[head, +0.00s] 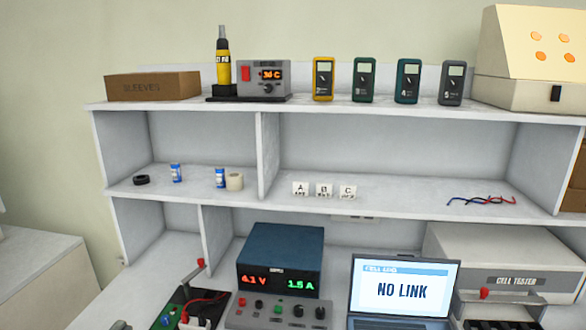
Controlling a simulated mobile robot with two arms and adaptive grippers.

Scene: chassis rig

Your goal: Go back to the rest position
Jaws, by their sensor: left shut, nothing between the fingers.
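My left gripper barely shows. A small dark grey piece (119,325) at the bottom left edge may be its tip, and it appears shut and empty. The rest of it is below the frame. My right gripper is not in view. No gripper is seen touching any object on the bench or shelves.
A green board with a red-knobbed lever (200,263), a blue power supply (280,250), a laptop (404,288) reading "NO LINK" and a cell tester (500,255) fill the bench. Shelves (340,120) behind hold meters, a soldering station (263,80) and small parts. Bare bench shows at lower left.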

